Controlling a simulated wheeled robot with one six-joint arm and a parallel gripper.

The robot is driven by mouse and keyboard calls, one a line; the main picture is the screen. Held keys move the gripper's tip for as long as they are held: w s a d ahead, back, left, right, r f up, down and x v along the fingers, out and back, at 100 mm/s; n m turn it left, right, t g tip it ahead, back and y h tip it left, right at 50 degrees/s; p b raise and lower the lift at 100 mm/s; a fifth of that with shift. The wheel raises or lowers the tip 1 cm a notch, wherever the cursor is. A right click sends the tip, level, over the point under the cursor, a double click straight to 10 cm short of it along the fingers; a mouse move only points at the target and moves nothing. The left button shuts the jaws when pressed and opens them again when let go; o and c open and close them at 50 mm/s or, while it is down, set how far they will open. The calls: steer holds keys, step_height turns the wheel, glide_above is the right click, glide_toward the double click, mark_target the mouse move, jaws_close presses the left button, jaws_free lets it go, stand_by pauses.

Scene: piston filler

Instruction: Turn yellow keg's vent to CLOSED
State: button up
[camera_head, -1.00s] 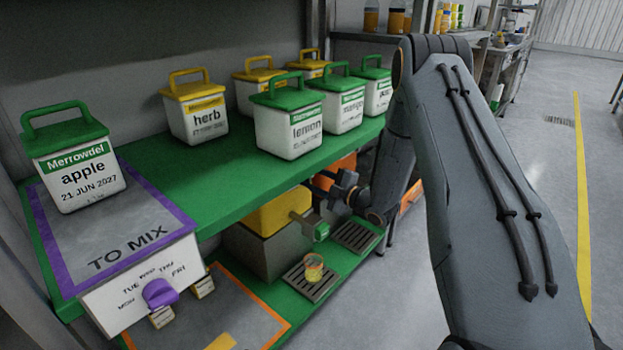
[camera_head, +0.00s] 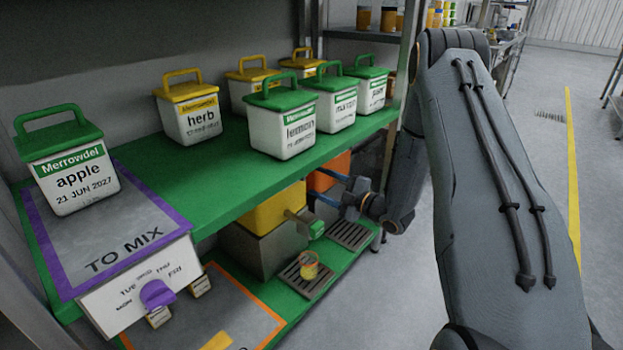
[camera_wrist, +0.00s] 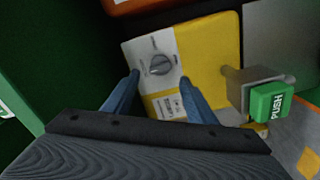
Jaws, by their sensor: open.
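The lettering around the knob is too small to read. My gripper (camera_wrist: 158,82) is open, its two blue fingers on either side of the panel just below the knob, with nothing between them. I cannot tell whether they touch the panel. In the head view my gripper (camera_head: 328,188) is beside the keg, near the orange keg.
A green PUSH button (camera_wrist: 271,102) sits on the spout right of the yellow keg. An orange keg (camera_head: 328,172) stands behind. A small jar (camera_head: 309,268) rests on a drip grate below. The green shelf (camera_head: 235,160) with several tubs overhangs closely.

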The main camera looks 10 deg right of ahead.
steer(key=shift+s+d, duration=0.4)
steer(key=shift+s, duration=0.2)
